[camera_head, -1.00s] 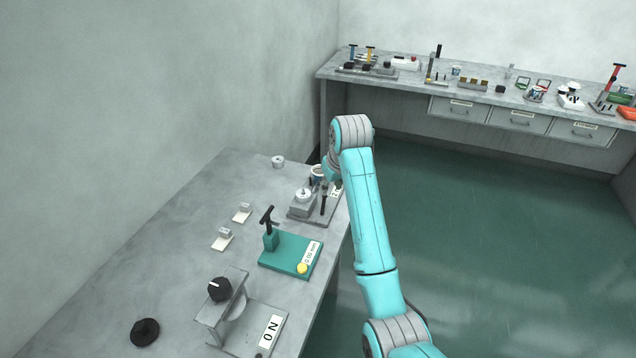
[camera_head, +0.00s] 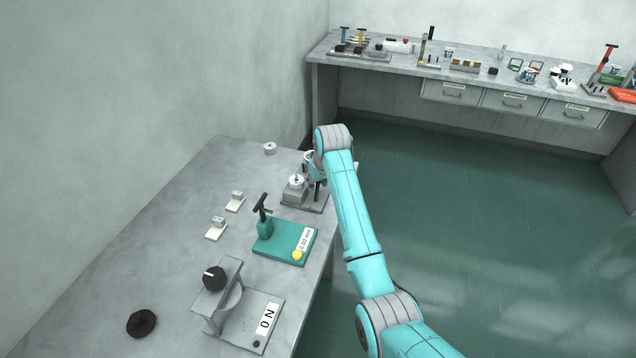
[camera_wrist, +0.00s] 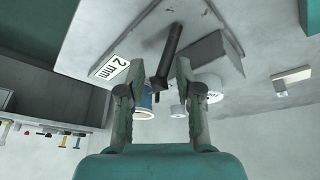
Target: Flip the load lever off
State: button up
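A grey device with a flat base (camera_head: 317,206) stands at the right edge of the bench, with a white round part on top. In the wrist view its base plate (camera_wrist: 128,35) carries a "2 mm" label. A black lever (camera_wrist: 170,45) stands out from it; this is the only lever close to my gripper. My gripper (camera_wrist: 160,68) is open, with one finger on each side of the lever's end. I cannot tell whether a finger touches it. In the head view my gripper (camera_head: 313,172) is at the device and partly hidden by my arm.
Two small white blocks and a black disc lie left. A back bench (camera_head: 400,66) holds many tools.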

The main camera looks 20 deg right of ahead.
grip_shut()
jog(key=shift+s, duration=0.1)
dwell(0.3)
jog(key=s+t+h, duration=0.1)
jog(key=s+a+t+h, duration=0.1)
jog(key=t, duration=0.1)
jog(key=shift+a+r+n+t, duration=0.1)
jog(key=shift+a+n+t, duration=0.1)
jog(key=shift+n+t, duration=0.1)
jog(key=shift+s+a+f+n+t+h, duration=0.1)
jog(key=shift+s+a+t+h, duration=0.15)
jog(key=shift+t+h, duration=0.3)
jog(key=shift+s+a+f+n+t+h, duration=0.1)
jog(key=shift+s+a+t+h, duration=0.2)
jog(key=shift+t, duration=0.5)
jog(key=shift+s+a+n+t+h, duration=0.1)
jog(key=shift+s+t+h, duration=0.2)
jog(key=shift+t+h, duration=0.3)
